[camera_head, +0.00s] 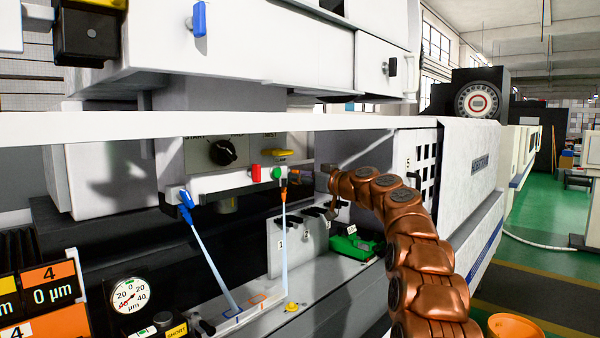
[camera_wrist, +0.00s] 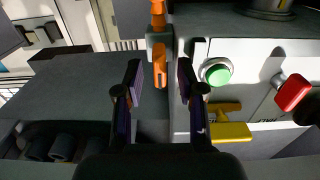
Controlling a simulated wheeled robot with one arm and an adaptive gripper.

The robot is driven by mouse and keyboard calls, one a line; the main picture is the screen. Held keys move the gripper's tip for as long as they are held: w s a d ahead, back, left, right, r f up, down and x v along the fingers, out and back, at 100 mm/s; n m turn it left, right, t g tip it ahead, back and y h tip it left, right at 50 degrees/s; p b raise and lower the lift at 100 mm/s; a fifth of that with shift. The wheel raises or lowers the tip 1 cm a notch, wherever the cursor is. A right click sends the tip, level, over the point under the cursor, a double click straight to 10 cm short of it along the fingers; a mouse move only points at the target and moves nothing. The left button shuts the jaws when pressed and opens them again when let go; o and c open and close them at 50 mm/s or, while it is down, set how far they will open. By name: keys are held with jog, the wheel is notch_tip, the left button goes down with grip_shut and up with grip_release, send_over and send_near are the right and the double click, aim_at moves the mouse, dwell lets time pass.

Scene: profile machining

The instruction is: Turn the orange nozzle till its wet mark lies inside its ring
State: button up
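The orange nozzle (camera_head: 293,175) sits at the right end of the coolant bar in the head view. In the wrist view the orange nozzle (camera_wrist: 160,65) points down between my fingertips. My gripper (camera_wrist: 160,84) is open, with a gap on each side of the nozzle. In the head view my gripper (camera_head: 312,173) is just right of the nozzle and small. A pale stream (camera_head: 284,240) falls from the nozzle to the right of the orange ring (camera_head: 258,299) on the bed. I cannot make out the wet mark clearly.
A blue nozzle (camera_head: 186,200) sends its stream to a blue ring (camera_head: 232,312). A green button (camera_wrist: 215,71), red knob (camera_wrist: 292,92) and yellow lever (camera_wrist: 230,132) are close to the right of my fingers. A white rail (camera_head: 300,122) crosses above.

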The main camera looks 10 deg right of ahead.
jog(key=shift+w+a, duration=0.2)
jog(key=shift+w, duration=0.1)
jog(key=shift+c, duration=0.4)
grip_shut()
